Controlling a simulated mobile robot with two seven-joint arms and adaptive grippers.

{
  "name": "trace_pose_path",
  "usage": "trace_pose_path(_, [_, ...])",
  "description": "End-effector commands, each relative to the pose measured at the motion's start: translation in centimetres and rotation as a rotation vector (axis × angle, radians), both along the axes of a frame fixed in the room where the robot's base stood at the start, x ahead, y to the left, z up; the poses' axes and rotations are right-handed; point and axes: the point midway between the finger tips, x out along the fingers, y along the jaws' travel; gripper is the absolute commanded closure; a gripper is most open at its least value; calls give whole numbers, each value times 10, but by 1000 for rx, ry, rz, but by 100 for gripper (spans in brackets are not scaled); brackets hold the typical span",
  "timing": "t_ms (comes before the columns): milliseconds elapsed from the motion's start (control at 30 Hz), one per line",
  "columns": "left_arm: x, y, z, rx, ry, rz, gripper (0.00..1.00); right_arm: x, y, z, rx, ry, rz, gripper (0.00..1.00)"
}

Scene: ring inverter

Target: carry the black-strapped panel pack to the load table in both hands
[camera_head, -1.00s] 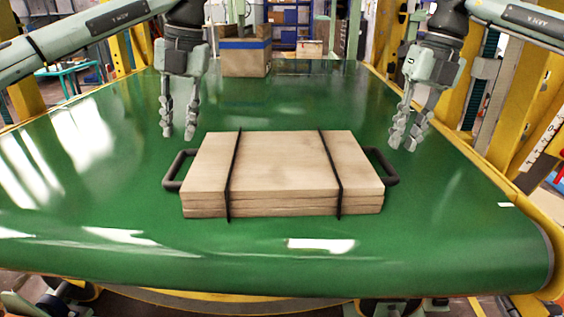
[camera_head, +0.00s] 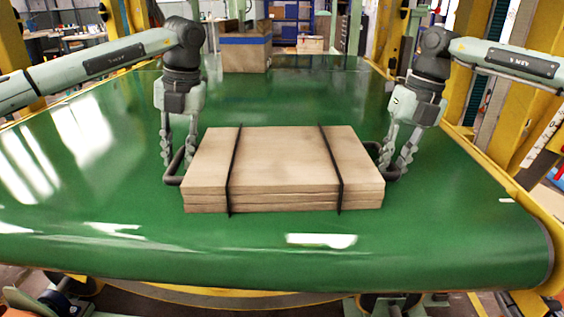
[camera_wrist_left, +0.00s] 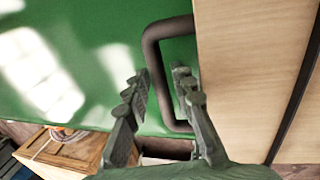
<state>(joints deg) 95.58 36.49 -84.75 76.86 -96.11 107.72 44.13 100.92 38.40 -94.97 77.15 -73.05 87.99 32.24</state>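The panel pack (camera_head: 282,165) is a flat stack of pale wooden panels with two black straps and a dark handle on each side. It lies flat on the green conveyor belt (camera_head: 285,250). My left gripper (camera_head: 178,158) is down at the left handle (camera_head: 173,172), fingers apart. In the left wrist view the left handle (camera_wrist_left: 152,50) passes by the open fingers (camera_wrist_left: 160,85), with its bar between or just beyond them. My right gripper (camera_head: 396,165) is down at the right handle, with fingers apart on either side of it; the handle is partly hidden. The load table cannot be made out.
Yellow frame posts (camera_head: 523,100) line both sides. The belt around the pack is clear. A wooden crate (camera_wrist_left: 65,150) shows low in the left wrist view.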

Motion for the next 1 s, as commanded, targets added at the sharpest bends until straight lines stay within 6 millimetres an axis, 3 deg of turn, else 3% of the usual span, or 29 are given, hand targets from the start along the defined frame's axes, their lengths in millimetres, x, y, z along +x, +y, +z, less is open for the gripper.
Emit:
trace_pose_path(167, [0, 0, 0, 0, 0, 0, 77, 0, 0, 0, 0, 0, 0, 82])
trace_pose_path(300, [0, 0, 0, 0, 0, 0, 94, 0, 0, 0, 0, 0, 0, 100])
trace_pose_path(367, [0, 0, 0, 0, 0, 0, 100, 0, 0, 0, 0, 0, 0, 100])
trace_pose_path(1000, [1, 0, 6, -1, -4, 1, 100, 1, 0, 6, 3, -5, -1, 100])
